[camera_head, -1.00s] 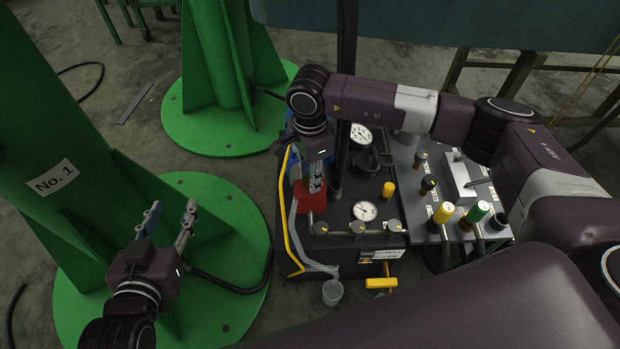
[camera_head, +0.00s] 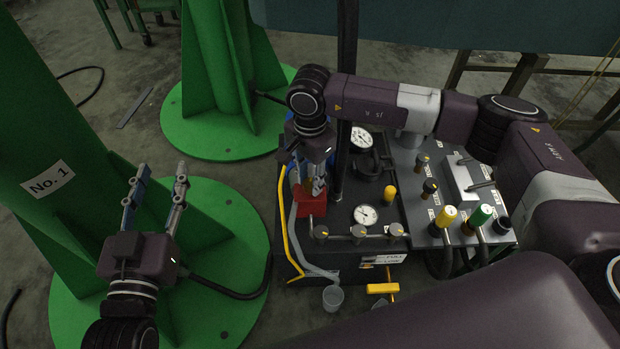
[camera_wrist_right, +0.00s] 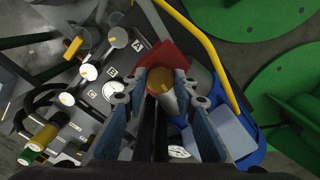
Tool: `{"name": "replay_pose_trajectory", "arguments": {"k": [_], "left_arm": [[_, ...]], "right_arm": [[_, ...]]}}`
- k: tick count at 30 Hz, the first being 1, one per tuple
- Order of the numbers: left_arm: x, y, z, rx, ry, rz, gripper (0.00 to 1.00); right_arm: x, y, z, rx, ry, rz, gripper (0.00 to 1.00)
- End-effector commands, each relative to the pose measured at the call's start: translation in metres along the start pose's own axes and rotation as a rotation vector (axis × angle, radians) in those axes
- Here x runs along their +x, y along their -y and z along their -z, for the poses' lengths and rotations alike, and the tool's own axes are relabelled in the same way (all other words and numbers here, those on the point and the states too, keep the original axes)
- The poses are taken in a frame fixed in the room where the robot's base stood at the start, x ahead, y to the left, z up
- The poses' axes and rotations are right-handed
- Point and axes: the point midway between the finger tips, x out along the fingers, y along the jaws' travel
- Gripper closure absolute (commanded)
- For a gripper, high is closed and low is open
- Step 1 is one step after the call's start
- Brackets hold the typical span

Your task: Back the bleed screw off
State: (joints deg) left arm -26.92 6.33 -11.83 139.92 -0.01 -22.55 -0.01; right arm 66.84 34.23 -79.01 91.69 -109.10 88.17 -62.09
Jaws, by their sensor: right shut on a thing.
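My right gripper (camera_head: 318,184) points down over a red block (camera_head: 310,204) at the left edge of the dark panel. In the right wrist view, its fingers (camera_wrist_right: 162,88) close around a short silver cylinder with a brass-coloured end (camera_wrist_right: 164,82), which I take for the bleed screw. The red block (camera_wrist_right: 166,56) shows just behind it. In the head view the fingers hide the screw. I cannot tell whether its thread is free of the block. My left gripper (camera_head: 157,172) is open and empty in front of the green column, away from the panel.
A yellow hose (camera_head: 288,235) and a grey hose run down the panel's left side. A small cup (camera_head: 333,297) and a yellow T-handle (camera_head: 383,288) are at the front. Gauges (camera_head: 365,215) and knobs (camera_head: 358,231) crowd the panel right of the gripper. Green columns (camera_head: 60,170) stand left.

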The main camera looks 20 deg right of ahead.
Motion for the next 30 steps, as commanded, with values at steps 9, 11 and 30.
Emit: {"name": "replay_pose_trajectory", "arguments": {"k": [9, 11, 30], "left_arm": [[0.000, 0.000, 0.000, 0.000, 0.000, 0.000, 0.60], [0.000, 0.000, 0.000, 0.000, 0.000, 0.000, 0.60], [0.000, 0.000, -0.001, 0.000, 0.003, 0.000, 0.60]], "right_arm": [[0.000, 0.000, -0.002, -0.001, 0.004, 0.000, 0.56], [0.000, 0.000, -0.002, -0.001, 0.003, 0.000, 0.56], [-0.084, 0.001, -0.001, -0.001, 0.000, 0.004, 0.56]]}}
